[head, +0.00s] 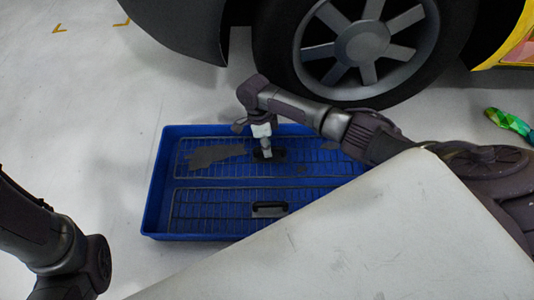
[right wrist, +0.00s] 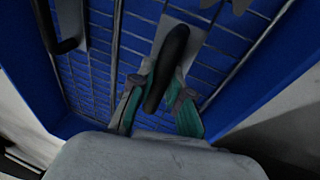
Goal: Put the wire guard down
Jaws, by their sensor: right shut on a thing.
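A wire guard (head: 318,170), a dark flat grid with a black handle, lies level within the far half of the blue tray (head: 152,205). My right gripper (head: 264,153) reaches down from above and is shut on its handle. In the right wrist view the teal-padded fingers (right wrist: 160,98) sit on both sides of the black handle (right wrist: 172,52). I cannot tell whether the guard rests fully on the tray floor. A second wire guard with a black handle (head: 270,209) lies in the near half. My left arm shows at lower left, its gripper out of frame.
A car wheel (head: 362,45) stands just behind the tray. Grey flat scraps (head: 212,156) show in the tray's far half. A white panel (head: 350,245) covers the front and hides the tray's near right corner. A green patterned object (head: 508,122) lies at right. Floor left of the tray is clear.

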